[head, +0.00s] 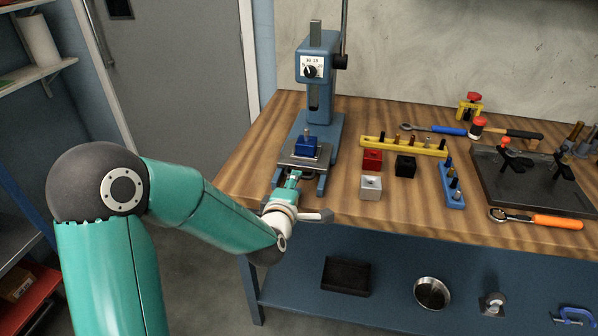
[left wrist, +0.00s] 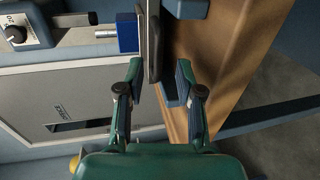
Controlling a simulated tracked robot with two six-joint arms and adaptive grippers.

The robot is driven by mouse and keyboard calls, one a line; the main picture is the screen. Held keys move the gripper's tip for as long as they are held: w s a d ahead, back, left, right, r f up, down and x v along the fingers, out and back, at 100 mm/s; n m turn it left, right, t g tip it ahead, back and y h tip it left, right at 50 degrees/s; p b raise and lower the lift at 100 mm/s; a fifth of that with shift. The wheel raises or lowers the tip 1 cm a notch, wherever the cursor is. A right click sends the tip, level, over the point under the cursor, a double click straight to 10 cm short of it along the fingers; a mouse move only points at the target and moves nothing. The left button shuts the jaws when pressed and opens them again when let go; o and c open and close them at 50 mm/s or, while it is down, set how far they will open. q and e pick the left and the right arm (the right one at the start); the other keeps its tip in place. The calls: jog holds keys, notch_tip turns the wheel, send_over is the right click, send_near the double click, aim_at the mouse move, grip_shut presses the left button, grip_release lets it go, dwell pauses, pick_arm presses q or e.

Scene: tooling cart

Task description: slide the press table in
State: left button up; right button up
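The press table (head: 292,158) is a grey metal plate on the blue bench press (head: 318,95), standing out toward the bench's front edge. A blue block (head: 306,147) with a metal pin sits on it. My left gripper (head: 292,178) is at the table's front edge, partly hidden by its own wrist. In the left wrist view, my left gripper (left wrist: 159,72) has its fingers apart. The table's edge (left wrist: 154,40) shows between and beyond the fingertips; I cannot tell whether they touch it. The blue block (left wrist: 128,33) is beside it. My right gripper is not in view.
A red block (head: 372,160), a grey block (head: 371,187) and a black block (head: 405,166) stand right of the press. A yellow rack (head: 402,146) is behind them, and a blue rack (head: 452,190) is further right. The bench top left of the press is clear.

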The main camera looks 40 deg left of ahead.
aim_at(305, 158)
pick_arm(q)
jog(key=shift+p+x, duration=0.3)
jog(key=shift+x, duration=2.05)
jog(key=shift+r, duration=0.1)
grip_shut()
